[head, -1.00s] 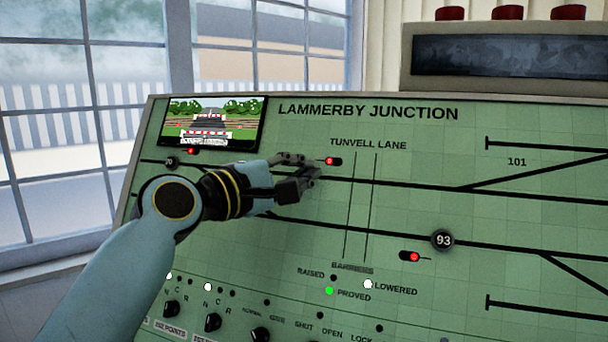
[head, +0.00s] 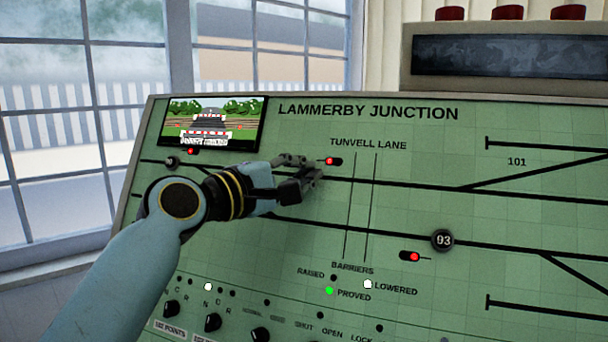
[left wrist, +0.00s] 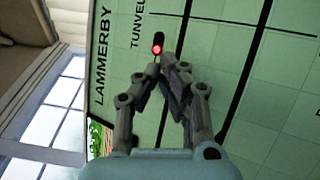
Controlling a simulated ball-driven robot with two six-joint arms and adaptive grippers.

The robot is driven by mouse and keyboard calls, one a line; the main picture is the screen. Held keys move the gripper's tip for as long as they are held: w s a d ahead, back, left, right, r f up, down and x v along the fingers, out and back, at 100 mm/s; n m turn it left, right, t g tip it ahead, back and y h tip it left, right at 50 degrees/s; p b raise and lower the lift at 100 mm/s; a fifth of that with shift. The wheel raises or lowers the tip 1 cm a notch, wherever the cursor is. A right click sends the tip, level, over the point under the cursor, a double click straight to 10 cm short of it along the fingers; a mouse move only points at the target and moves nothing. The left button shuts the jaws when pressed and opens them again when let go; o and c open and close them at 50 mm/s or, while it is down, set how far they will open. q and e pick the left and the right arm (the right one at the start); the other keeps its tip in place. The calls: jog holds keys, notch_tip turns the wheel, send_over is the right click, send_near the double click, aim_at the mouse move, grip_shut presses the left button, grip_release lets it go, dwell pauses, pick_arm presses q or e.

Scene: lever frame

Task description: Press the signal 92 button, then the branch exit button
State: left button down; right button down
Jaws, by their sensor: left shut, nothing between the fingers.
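My left gripper (head: 318,170) is shut with nothing in it, at the upper track line of the green panel. It also shows in the left wrist view (left wrist: 172,62), its fingertips just beside a red-lit signal lamp (left wrist: 157,47). That lamp shows in the head view (head: 332,161) right of the fingertips. I cannot tell whether the fingertips touch the panel. A round black button marked 93 (head: 442,240) sits lower right. A dark round button (head: 172,162) is at the far left of the track. I see no label for 92 or branch exit; the gripper and arm hide part of the track.
The sloped panel (head: 400,200) is headed Lammerby Junction. A small crossing screen (head: 212,122) is at its upper left. Black rotary switches (head: 213,322) line its lower edge. A grey box (head: 510,55) with red domes stands above.

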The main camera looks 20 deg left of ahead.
pick_arm(q)
jog(key=shift+w+f, duration=0.2)
jog(key=shift+w, duration=0.2)
dwell(0.5)
dwell(0.3)
jog(key=shift+s+r+p, duration=0.4)
jog(key=shift+s+p, duration=0.2)
jog(key=shift+s, duration=0.2)
jog(key=s+p, duration=0.1)
jog(key=s+r+p, duration=0.1)
jog(key=s, duration=0.1)
jog(key=s+r+p, duration=0.1)
jog(key=shift+s+a+r+p, duration=0.15)
jog(key=shift+s+r+p, duration=0.05)
jog(key=shift+p, duration=0.2)
dwell(1.7)
